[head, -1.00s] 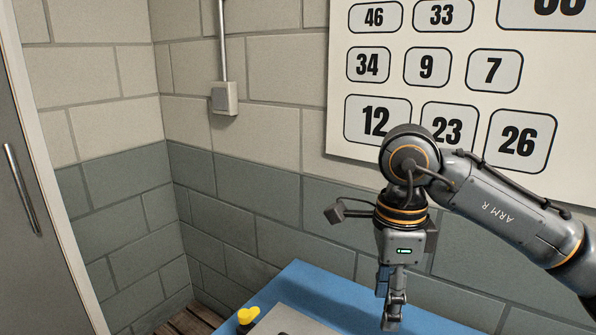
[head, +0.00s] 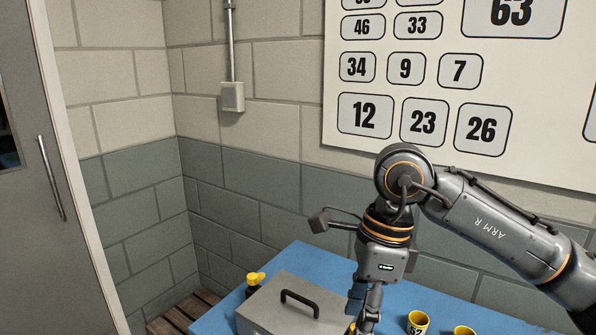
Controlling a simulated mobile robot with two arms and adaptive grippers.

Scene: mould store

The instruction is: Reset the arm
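My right arm comes in from the right in the head view, marked "ARM R". Its gripper (head: 368,308) points down over the blue table, just right of a grey metal box. The fingers are seen side-on and run near the lower edge of the picture, so whether they are open or shut does not show. A small yellow piece shows beside the fingertips, partly hidden; I cannot tell if it is touched. My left gripper is not in view.
The blue table (head: 440,300) carries a grey box (head: 285,312) with a black handle, a yellow-capped bottle (head: 254,282) and yellow cups, one cup (head: 417,322) near the gripper. A block wall with a number board (head: 420,80) stands behind. A grey door (head: 50,230) is at left.

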